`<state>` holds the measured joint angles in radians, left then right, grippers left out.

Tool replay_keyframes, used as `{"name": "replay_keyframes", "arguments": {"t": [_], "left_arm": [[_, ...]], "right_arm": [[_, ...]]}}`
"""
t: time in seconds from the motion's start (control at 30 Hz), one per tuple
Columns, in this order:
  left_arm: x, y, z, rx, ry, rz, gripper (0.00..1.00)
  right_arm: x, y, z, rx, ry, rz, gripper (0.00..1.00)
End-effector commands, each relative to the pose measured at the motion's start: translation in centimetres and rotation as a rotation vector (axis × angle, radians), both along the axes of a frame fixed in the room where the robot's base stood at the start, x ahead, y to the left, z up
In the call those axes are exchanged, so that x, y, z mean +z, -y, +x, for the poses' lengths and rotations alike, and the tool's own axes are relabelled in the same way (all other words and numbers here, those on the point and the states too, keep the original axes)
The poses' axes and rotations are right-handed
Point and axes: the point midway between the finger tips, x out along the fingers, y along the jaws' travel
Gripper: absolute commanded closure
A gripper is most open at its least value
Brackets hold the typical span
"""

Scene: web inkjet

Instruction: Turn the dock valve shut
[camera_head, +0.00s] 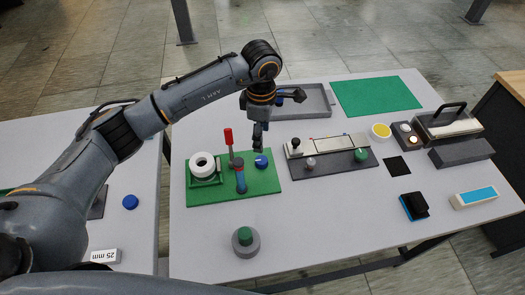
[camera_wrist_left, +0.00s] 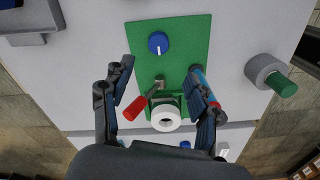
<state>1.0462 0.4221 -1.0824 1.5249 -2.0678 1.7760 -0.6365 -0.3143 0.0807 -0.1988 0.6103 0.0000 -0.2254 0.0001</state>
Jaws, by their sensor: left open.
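A green board (camera_head: 205,190) on the table carries a lever with a red handle (camera_head: 228,136), which looks like the dock valve. The handle stands up from the board and also shows in the left wrist view (camera_wrist_left: 135,107). A round blue knob with a white mark (camera_head: 261,161) is beside it, also in the left wrist view (camera_wrist_left: 158,43). A blue cylinder (camera_head: 240,182) and a white ring (camera_head: 203,164) are on the same board. My left gripper (camera_head: 257,147) is open and empty above the board; its fingers (camera_wrist_left: 160,78) are spread over the lever's base, apart from it.
A grey panel with a green knob (camera_head: 361,155) is to the right of the board. A grey cylinder with a green top (camera_head: 245,241) stands in front. A grey tray (camera_head: 318,105) and green mat (camera_head: 375,96) are behind.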

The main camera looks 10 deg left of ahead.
Motion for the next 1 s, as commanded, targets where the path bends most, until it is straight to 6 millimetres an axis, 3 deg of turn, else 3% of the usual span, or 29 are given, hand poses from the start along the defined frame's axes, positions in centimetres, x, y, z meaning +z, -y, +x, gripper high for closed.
{"name": "replay_keyframes", "arguments": {"t": [0.17,0.3,0.5,0.7,0.93,0.97,1.0], "left_arm": [[-3.8,0.0,-0.1,0.003,-0.007,0.0,0.4],[-6.6,0.0,-0.1,0.003,-0.005,0.0,0.4],[-9.6,0.0,0.0,0.003,-0.003,-0.001,0.4],[-10.8,0.0,0.0,0.002,-0.001,0.0,0.4],[-10.9,0.0,0.0,0.001,0.0,0.0,0.4],[-10.9,0.0,0.0,0.001,0.0,0.0,0.42],[-10.9,0.0,0.0,0.001,0.0,0.0,0.51]], "right_arm": [[1.7,0.0,0.4,0.002,0.009,0.001,0.07],[2.5,-0.1,2.0,0.002,0.032,0.003,0.07],[3.2,-0.2,3.0,0.003,0.047,0.005,0.07],[3.3,-0.1,2.2,0.003,0.036,0.004,0.07],[3.2,-0.1,1.4,0.002,0.023,0.003,0.07],[3.2,-0.1,1.4,0.002,0.023,0.003,0.07],[3.2,-0.1,1.4,0.002,0.023,0.003,0.07]]}}
